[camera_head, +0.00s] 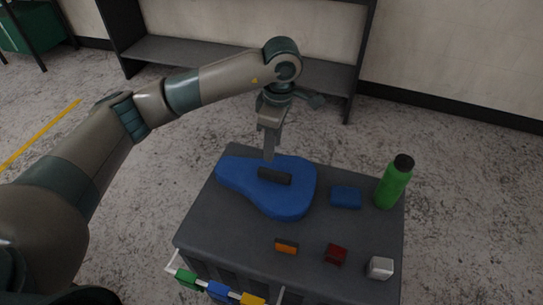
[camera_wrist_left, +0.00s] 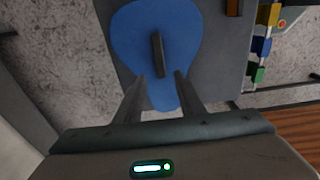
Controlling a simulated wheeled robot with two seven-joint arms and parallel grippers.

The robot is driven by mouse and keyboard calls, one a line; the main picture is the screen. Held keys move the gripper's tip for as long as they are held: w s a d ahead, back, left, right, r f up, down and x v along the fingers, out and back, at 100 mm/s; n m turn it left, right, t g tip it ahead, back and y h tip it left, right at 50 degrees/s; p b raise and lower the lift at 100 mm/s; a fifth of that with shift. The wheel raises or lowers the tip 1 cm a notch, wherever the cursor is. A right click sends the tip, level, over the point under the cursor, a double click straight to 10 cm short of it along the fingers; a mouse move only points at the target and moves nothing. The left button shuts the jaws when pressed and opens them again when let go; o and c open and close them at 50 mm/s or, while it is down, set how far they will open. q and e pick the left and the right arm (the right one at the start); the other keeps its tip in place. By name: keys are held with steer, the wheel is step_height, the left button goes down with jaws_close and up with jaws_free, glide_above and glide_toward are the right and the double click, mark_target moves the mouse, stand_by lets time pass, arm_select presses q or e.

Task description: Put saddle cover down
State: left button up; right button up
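The blue saddle cover (camera_head: 287,202) lies flat on top of the dark grey box (camera_head: 224,222), with a black bar-shaped handle (camera_head: 274,176) on its upper face. My left gripper (camera_head: 269,158) points down over the cover, close to the handle. In the left wrist view the saddle cover (camera_wrist_left: 185,30) shows below the left gripper (camera_wrist_left: 159,76). The two fingers are apart, with the handle (camera_wrist_left: 158,54) lined up between and beyond their tips. I cannot tell whether the fingertips touch the cover. My right gripper is not in view.
On the box stand a green bottle (camera_head: 392,184), a blue block (camera_head: 346,197), an orange block (camera_head: 287,246), a dark red block (camera_head: 336,254) and a white block (camera_head: 380,268). A rail with coloured pieces (camera_head: 218,290) runs along the front. A dark shelf (camera_head: 200,55) stands behind.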

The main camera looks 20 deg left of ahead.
arm_select(q)
steer(key=shift+r, duration=1.1)
steer(key=shift+d, duration=0.1)
